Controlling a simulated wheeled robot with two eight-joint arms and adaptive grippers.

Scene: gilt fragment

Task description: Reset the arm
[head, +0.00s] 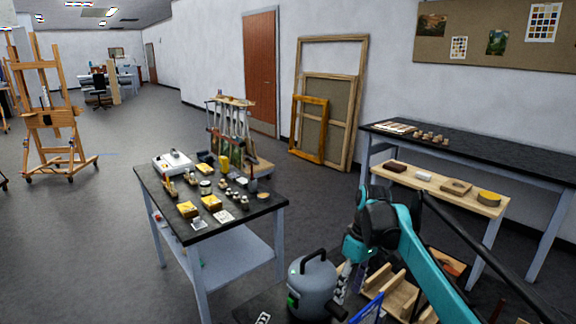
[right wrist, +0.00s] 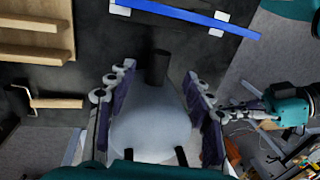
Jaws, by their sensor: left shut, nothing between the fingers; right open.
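My right arm, teal and black, reaches in from the lower right of the head view. Its gripper (head: 341,285) points down beside a grey canister (head: 312,280) with a black handle. In the right wrist view the right gripper (right wrist: 160,80) is open, its fingers on either side of the canister (right wrist: 150,130) in the picture; I cannot tell whether they touch it. My left gripper (right wrist: 238,114) is shut and empty at the right of the wrist view; its tip (head: 262,318) shows at the bottom edge of the head view.
A long workbench (head: 480,150) with a wooden shelf is on the right. Wooden holders (head: 398,290) and a blue bar (right wrist: 190,17) lie close to my right gripper. Open floor extends beyond the table.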

